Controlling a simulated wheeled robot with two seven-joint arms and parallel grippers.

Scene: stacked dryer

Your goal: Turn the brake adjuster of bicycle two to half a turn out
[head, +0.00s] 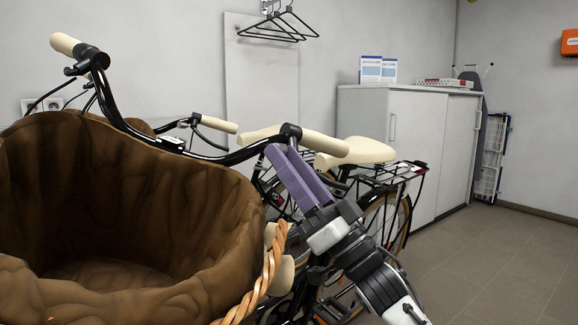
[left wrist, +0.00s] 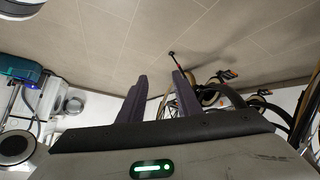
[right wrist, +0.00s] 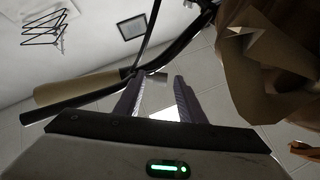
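My right gripper (head: 281,152) reaches up from the lower right in the head view, its purple fingertips just below the right brake-lever clamp (head: 290,131) of the front bicycle's handlebar (head: 120,118). In the right wrist view its fingers (right wrist: 156,82) stand apart, with the black bar and cream grip (right wrist: 75,88) just beyond them. A small grey part (right wrist: 157,77) shows near the fingertips; I cannot tell whether it is the brake adjuster or whether it is touched. My left gripper (left wrist: 160,82) is open and empty. I cannot tell which bicycle is number two.
A large brown basket (head: 120,190) fills the left foreground of the head view. Another bicycle with a cream saddle (head: 362,151) and black rack (head: 392,172) stands behind. A grey cabinet (head: 400,140) stands at the back. The floor (head: 510,265) at right is clear.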

